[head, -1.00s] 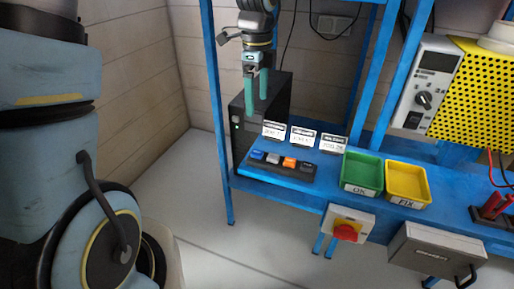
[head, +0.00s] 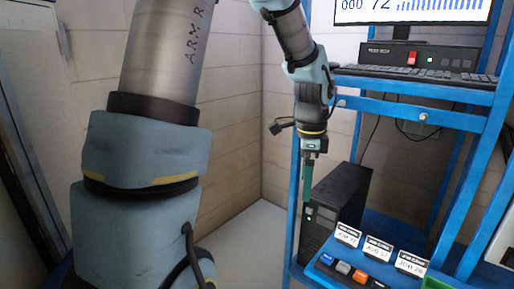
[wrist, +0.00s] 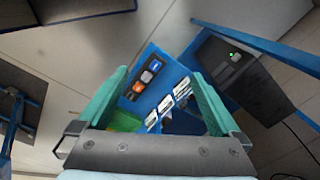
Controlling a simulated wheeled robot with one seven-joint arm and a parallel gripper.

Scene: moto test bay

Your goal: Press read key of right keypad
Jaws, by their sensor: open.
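A dark keypad strip (head: 343,276) with blue, grey, orange and black keys lies on the blue bench at the lower right of the head view. It also shows between my fingers in the wrist view (wrist: 132,95), some way beyond their tips. The key lettering is too small to read, and I see only this one keypad. My gripper (head: 307,198) points down with green fingers, above and behind the keypad strip, in front of the black tower. In the wrist view my gripper (wrist: 158,75) is open and empty, its fingers wide apart.
A black computer tower (head: 345,195) with a green light stands behind the keypad. Three white cards (head: 378,250) stand along the keypad's back edge. A blue rack post (head: 296,215) is close left of my gripper. A shelf with a keyboard (head: 415,82) is above right.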

